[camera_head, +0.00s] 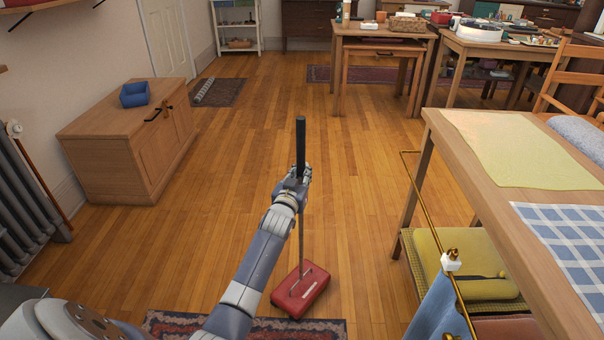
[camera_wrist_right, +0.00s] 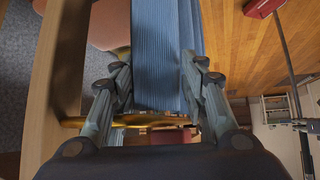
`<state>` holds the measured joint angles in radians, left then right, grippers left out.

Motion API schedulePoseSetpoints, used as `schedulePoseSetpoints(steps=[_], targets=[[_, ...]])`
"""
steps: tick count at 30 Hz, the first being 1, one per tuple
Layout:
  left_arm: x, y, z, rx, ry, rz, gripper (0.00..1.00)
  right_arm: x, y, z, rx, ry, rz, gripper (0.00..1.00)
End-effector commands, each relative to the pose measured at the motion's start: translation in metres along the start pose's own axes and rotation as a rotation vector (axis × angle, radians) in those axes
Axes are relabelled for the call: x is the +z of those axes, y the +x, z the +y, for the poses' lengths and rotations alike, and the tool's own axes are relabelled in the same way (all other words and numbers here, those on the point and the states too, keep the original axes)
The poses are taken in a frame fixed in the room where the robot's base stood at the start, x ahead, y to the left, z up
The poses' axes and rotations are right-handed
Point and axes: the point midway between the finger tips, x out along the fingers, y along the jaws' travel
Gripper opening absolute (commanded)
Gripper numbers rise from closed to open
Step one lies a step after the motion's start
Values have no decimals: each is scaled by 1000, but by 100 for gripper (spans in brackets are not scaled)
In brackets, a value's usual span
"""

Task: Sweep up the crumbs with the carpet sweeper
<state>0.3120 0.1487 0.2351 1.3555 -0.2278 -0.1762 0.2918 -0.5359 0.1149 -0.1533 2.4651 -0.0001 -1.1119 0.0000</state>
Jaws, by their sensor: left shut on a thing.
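The carpet sweeper has a red head (camera_head: 311,292) flat on the wood floor, just beyond the patterned rug. Its thin upright shaft ends in a black grip (camera_head: 301,135). My left gripper (camera_head: 296,178) is shut around the lower part of that grip. The red head also shows at the top right of the right wrist view (camera_wrist_right: 262,7). My right gripper (camera_wrist_right: 157,72) shows only in the right wrist view. Its fingers are apart, with a blue ribbed cloth (camera_wrist_right: 157,40) in the gap; I cannot tell whether they touch it. I cannot make out any crumbs.
A patterned rug (camera_head: 330,329) lies at the bottom. A wooden table (camera_head: 500,205) stands at the right, with a brass rail (camera_head: 420,200) beside it and cushioned seats (camera_head: 468,272) underneath. A low cabinet (camera_head: 110,140) stands at the left. The middle floor is clear.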

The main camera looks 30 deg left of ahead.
Motion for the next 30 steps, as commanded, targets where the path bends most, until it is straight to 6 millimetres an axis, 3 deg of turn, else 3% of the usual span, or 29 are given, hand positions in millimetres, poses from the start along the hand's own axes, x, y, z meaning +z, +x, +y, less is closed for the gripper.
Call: schedulePoseSetpoints(steps=[1,30], targets=[[-6,1,0,1,0,13,0,-1,0,0,0,0,2,40],[-2,1,0,1,0,13,0,-16,2,-2,-4,-2,70,40]])
